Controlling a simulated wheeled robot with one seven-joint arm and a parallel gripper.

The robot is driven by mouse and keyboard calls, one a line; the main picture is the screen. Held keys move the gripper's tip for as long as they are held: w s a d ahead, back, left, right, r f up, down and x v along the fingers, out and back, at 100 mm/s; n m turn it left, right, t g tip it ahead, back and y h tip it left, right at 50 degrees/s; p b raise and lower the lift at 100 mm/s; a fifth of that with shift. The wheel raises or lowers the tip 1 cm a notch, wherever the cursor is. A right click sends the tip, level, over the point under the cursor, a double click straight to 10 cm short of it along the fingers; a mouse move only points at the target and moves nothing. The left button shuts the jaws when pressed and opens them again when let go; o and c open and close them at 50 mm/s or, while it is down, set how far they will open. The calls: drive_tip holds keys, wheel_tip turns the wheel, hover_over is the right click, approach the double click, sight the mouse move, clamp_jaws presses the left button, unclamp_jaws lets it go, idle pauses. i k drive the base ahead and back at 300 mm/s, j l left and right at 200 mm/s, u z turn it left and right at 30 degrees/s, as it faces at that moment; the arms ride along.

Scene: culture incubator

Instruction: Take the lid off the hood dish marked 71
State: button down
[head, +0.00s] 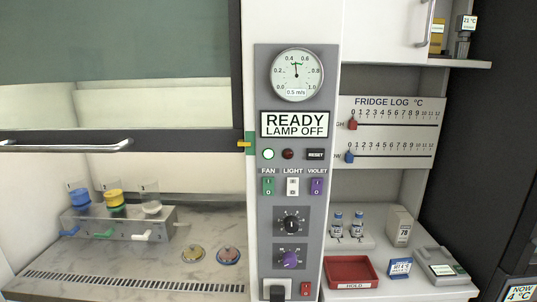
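Two small round dishes lie on the hood floor in the head view, right of the metal rack. The left dish (192,255) looks yellowish. The right dish (228,256) looks reddish with some blue. Each seems to have a small knob or spot on top, but whether these are lids is not clear. Any number marks on them are too small to read, so I cannot tell which one is 71. My gripper is not in view.
The hood's glass sash (120,60) is partly raised, its handle (70,146) above the opening. A metal rack (118,223) holds blue, yellow and clear vessels. The control panel (293,180) reads READY, LAMP OFF. A red tray (351,271) and bottles stand on the right bench.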

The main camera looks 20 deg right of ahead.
sight(193, 250)
drive_tip(key=i+u, duration=0.3)
drive_tip(key=i, duration=0.7)
drive_tip(key=i+j+u, duration=0.35)
drive_tip(key=i+j, duration=0.55)
drive_tip(key=i, duration=0.15)
